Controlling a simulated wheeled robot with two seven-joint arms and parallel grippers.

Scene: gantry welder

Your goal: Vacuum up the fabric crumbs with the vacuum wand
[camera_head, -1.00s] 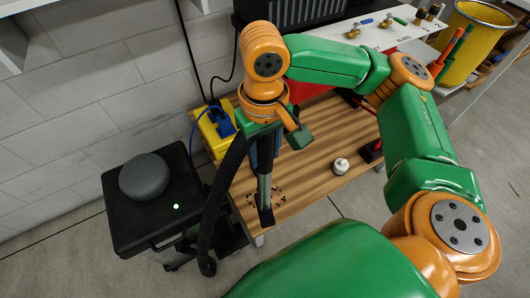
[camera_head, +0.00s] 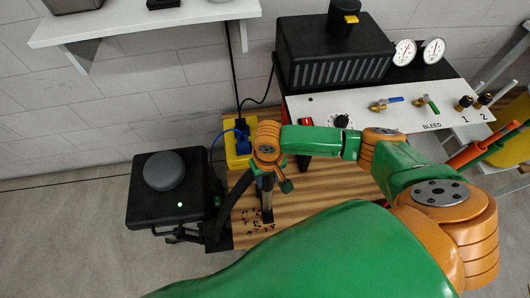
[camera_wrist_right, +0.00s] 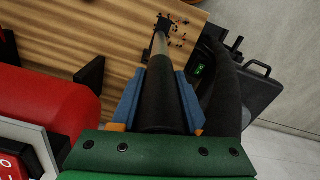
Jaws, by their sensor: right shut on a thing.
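My right gripper (camera_head: 266,180) is shut on the vacuum wand, above the wooden bench. In the right wrist view, its blue fingers (camera_wrist_right: 161,76) close on both sides of the wand's black grip (camera_wrist_right: 162,100). The wand's metal tube (camera_wrist_right: 160,46) runs to a dark nozzle (camera_wrist_right: 163,24), which is at the bench top among the fabric crumbs (camera_wrist_right: 178,36). The dark crumbs (camera_head: 252,219) lie scattered near the bench's end in the head view. A black hose (camera_head: 236,197) runs beside the wand toward the black vacuum unit (camera_head: 140,205), which shows a green light. My left gripper is out of view.
The wooden bench (camera_head: 325,185) carries a yellow box (camera_head: 236,160) with a blue plug. Behind are a white bleed panel (camera_head: 350,110) with valves, a black ribbed unit (camera_head: 335,70) and gauges. A red cylinder (camera_wrist_right: 45,100) lies near my right gripper. Bare floor is at left.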

